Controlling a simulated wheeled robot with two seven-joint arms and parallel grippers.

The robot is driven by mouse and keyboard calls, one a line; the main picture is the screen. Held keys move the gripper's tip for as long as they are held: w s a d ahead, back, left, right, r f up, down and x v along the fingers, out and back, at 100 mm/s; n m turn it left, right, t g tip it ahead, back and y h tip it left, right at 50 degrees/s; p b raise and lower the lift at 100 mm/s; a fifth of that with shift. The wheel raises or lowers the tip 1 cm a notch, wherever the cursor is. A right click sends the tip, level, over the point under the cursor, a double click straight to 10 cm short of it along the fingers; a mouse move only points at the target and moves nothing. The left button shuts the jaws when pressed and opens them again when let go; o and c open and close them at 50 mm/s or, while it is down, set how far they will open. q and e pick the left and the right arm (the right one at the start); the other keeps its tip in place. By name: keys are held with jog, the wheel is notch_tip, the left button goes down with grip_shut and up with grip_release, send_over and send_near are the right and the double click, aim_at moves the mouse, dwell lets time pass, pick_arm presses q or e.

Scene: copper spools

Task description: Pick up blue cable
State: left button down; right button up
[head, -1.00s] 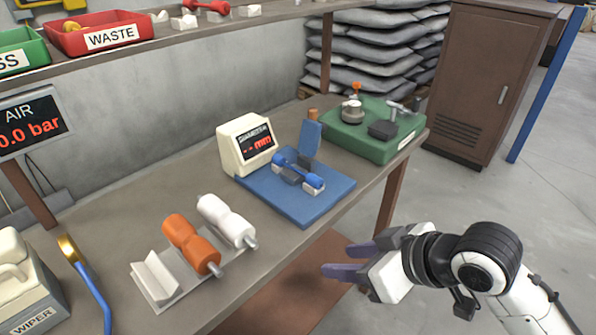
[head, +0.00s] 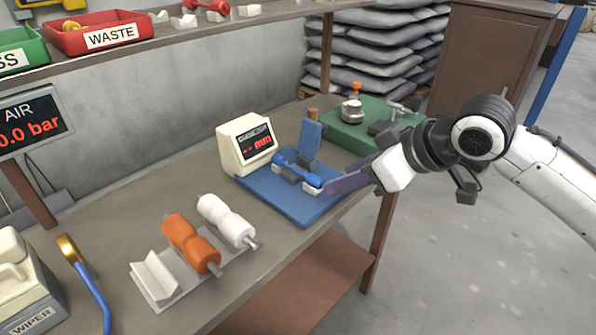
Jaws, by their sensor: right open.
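A blue dumbbell-shaped piece (head: 296,168), which looks like the blue cable, lies across grey and white supports on a blue base plate (head: 300,210). My right gripper (head: 331,184) has come in from the right, with its purple fingers over the right edge of the plate. The fingertips are close to the piece's right knob. I cannot tell whether they touch it, and the fingers overlap in this view. The gripper is open and empty. My left gripper is not in view.
A white display box (head: 246,146) and a blue upright (head: 310,138) stand behind the piece. A green base (head: 340,139) with metal parts sits beyond. Orange (head: 190,243) and white (head: 226,220) spools lie on a rack in front. A blue bent tube (head: 92,290) is at left.

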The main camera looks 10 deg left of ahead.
aim_at(321, 185)
jog(key=x, duration=0.5)
jog(key=shift+a, duration=0.25)
grip_shut()
